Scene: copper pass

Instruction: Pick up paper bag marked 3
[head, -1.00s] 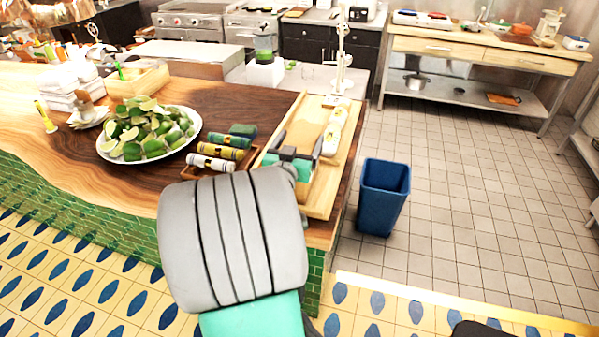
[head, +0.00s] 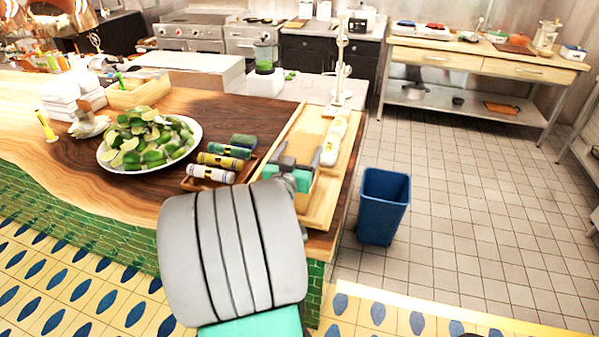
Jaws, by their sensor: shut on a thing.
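A row of small pale paper bags (head: 336,131) with yellow marks lies along the right side of a long wooden tray (head: 319,212) on the counter's right end. I cannot read any number on them. My gripper (head: 301,160) is over the near half of this tray, its right finger beside the nearest visible pale bag. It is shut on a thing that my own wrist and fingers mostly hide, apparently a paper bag. Its mark is not visible, and I cannot tell whether it still touches the tray.
A thin white stand (head: 341,75) rises behind the tray. A blue bin (head: 384,205) stands on the floor at right, with open tiled floor beyond.

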